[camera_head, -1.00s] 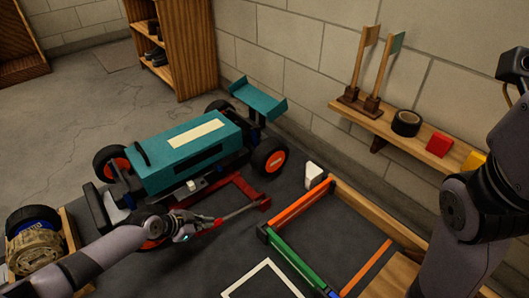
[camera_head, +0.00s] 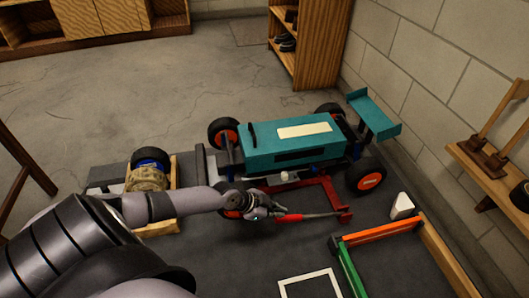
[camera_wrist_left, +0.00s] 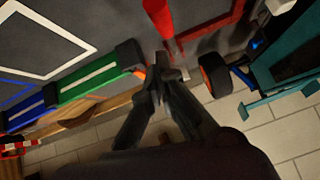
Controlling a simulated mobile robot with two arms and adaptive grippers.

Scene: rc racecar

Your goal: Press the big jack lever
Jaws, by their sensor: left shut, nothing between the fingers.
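The red jack (camera_head: 331,195) lies on the dark mat by the near side of the teal racecar (camera_head: 300,143). Its lever (camera_head: 289,217) has a red grip and a grey rod and lies low, nearly level, with the grip end toward my left gripper. My left gripper (camera_head: 264,212) is shut and empty, right by the grip end. In the left wrist view, the fingertips (camera_wrist_left: 165,73) are just by the end of the red grip (camera_wrist_left: 161,20); I cannot tell whether they touch. My right gripper is not in view.
A wooden tray with a spare wheel (camera_head: 150,160) stands left of the car. An orange and green frame (camera_head: 385,231) and a white object (camera_head: 402,206) are at the right. A wooden shelf (camera_head: 480,160) is on the wall. Floor behind the car is clear.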

